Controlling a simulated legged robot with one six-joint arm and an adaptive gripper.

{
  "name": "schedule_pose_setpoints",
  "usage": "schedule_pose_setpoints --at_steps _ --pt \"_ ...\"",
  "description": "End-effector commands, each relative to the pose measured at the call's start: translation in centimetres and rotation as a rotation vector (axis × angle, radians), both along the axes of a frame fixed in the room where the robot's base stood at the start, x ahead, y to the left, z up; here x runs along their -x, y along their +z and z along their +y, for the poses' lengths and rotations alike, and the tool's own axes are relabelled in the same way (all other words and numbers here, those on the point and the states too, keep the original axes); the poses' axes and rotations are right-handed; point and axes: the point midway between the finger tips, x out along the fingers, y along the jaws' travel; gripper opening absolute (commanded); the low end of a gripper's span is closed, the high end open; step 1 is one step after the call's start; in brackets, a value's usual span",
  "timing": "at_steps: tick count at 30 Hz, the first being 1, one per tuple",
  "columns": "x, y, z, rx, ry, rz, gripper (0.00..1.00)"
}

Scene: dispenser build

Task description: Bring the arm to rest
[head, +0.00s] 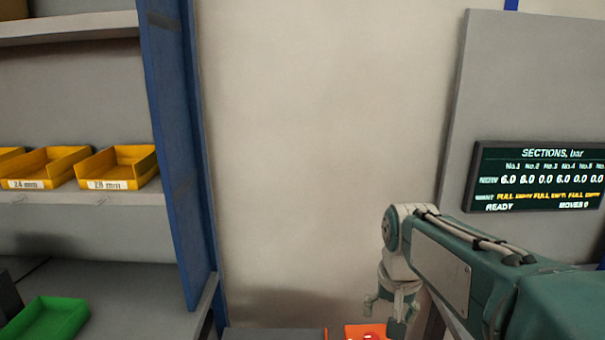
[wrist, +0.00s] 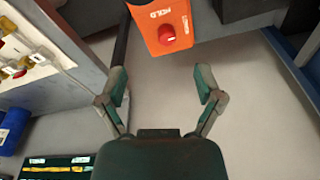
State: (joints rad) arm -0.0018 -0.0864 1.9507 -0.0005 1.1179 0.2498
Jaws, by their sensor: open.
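My gripper (wrist: 160,88) is open and empty in the wrist view, its two fingers spread wide over the grey floor. In the head view my arm reaches in from the lower right and bends down, and the gripper (head: 385,303) hangs at its end, small and partly cut by my arm. An orange box with a red button (wrist: 167,33) and the word HOLD lies ahead of the fingertips in the wrist view, apart from them. The orange box (head: 364,331) also shows at the bottom edge of the head view.
A display (head: 535,178) reading READY hangs at right. A panel with red and yellow knobs (wrist: 20,65) is left in the wrist view.

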Motion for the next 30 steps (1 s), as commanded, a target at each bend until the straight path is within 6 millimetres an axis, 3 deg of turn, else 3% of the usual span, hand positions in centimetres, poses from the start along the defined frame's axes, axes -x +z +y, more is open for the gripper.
schedule_pose_setpoints --at_steps 9,21,30 --pt "6.5 1.2 0.0 0.02 0.089 -0.127 0.85" --pt "13.9 -0.1 -0.1 0.06 0.198 -0.279 0.85" --pt "16.1 -1.2 -0.1 0.08 0.237 -0.331 0.85"
